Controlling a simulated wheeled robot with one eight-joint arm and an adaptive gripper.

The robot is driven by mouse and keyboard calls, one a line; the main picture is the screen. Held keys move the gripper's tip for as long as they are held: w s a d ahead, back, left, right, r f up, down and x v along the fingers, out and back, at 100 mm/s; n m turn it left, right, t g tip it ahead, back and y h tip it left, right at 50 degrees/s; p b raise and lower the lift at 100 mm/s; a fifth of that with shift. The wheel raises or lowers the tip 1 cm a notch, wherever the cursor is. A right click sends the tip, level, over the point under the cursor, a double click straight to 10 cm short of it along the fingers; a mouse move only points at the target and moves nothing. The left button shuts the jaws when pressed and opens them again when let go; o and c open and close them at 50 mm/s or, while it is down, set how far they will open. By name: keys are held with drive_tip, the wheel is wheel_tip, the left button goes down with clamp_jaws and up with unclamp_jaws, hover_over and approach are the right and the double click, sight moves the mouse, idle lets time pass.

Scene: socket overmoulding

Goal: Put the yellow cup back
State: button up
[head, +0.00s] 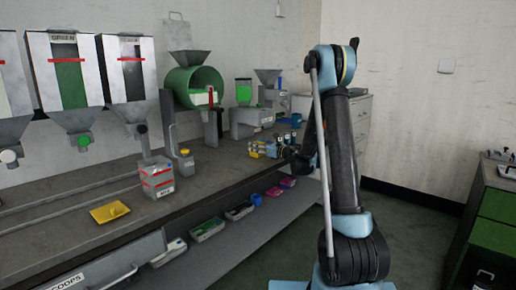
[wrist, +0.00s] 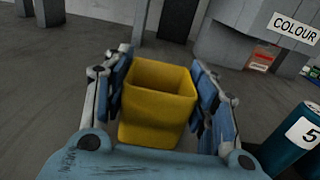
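The yellow cup (wrist: 155,115) is a square, open-topped, empty-looking cup in the middle of the wrist view. My gripper (wrist: 160,92) has one blue finger pad close against each side of it, and appears shut on it. In the head view my gripper (head: 284,147) is low over the far part of the bench, with a small patch of the yellow cup (head: 262,148) showing at its fingers. The cup's underside is hidden, so I cannot tell whether it touches the bench.
A teal cylinder marked 5 (wrist: 297,140) stands right of my gripper. A block labelled COLOUR (wrist: 290,28) is behind it.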

drive_tip(key=shift+o, duration=1.1)
